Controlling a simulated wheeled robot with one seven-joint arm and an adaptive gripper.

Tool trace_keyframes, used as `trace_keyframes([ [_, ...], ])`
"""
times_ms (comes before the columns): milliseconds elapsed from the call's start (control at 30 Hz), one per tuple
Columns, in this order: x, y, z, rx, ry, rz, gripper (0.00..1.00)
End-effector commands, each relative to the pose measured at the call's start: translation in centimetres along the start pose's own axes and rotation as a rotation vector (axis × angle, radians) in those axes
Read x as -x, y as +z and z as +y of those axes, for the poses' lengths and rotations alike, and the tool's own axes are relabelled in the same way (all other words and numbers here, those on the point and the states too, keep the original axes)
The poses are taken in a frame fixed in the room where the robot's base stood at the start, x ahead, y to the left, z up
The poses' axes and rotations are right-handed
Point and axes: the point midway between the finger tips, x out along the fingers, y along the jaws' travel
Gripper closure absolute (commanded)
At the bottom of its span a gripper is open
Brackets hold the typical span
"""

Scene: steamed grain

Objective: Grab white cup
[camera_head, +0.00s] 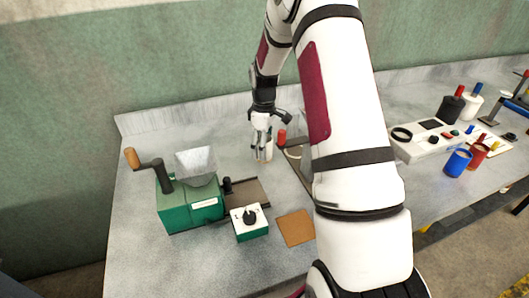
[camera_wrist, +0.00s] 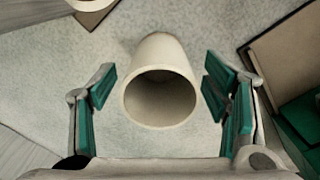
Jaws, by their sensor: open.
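A white cup (camera_wrist: 160,52) stands on the grey table, its open mouth towards the wrist camera. My gripper (camera_wrist: 158,88) is open, with one green-padded finger on each side of the cup and a gap to both. In the head view my gripper (camera_head: 263,135) points down at the cup (camera_head: 266,152), which shows only partly behind the fingers. A second white round rim (camera_wrist: 88,3) shows at the top left of the wrist view, cut off by the frame edge.
A green grinder (camera_head: 190,208) with a crank stands left of the cup. A green box with a black knob (camera_head: 250,222) and a brown square mat (camera_head: 296,228) lie nearer. A white device (camera_head: 430,140), a blue cup (camera_head: 457,162) and a red cup (camera_head: 477,153) stand at right.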

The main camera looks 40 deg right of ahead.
Motion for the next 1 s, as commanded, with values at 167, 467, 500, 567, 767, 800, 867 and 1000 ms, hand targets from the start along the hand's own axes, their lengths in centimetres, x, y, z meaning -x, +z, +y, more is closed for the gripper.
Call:
trace_keyframes([
  [167,0.0,0.0,0.0,0.0,0.001,0.001,0.31],
  [467,0.0,0.0,0.0,-0.001,0.001,0.0,0.82],
  [500,0.0,0.0,0.0,-0.001,0.001,0.0,0.82],
  [567,0.0,0.0,0.0,-0.001,0.001,0.0,0.82],
  [767,0.3,0.0,0.1,-0.001,0.001,0.001,0.82],
  [800,0.6,0.0,0.1,-0.001,0.002,0.001,0.82],
  [867,1.4,-0.1,0.1,-0.001,0.004,0.003,0.82],
  [1000,4.0,-0.1,0.2,-0.002,0.006,0.004,0.82],
])
